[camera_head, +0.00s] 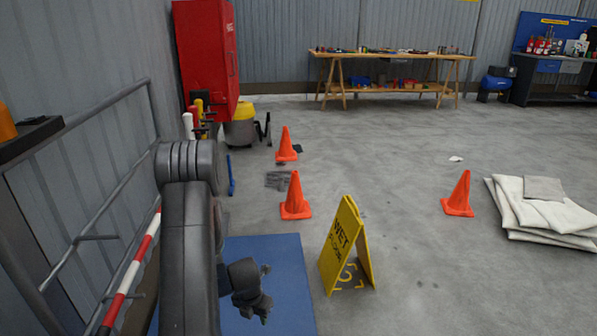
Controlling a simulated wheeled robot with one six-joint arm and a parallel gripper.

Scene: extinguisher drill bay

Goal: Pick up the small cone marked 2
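Three orange cones stand upright on the grey floor: one farther back (286,147), one nearer in the middle (295,200), and one to the right (458,197). I cannot make out a number on any of them. My gripper (262,296) is at the lower middle, above the blue mat (290,262), left of the yellow sign and nearer than the cones. It touches no cone. Its fingers are small and dark, and I cannot tell whether they are open or shut.
Folded white sheets (545,226) lie at right. A railing (105,215) runs along the left. A wooden workbench (390,56) stands behind. The middle floor is mostly clear.

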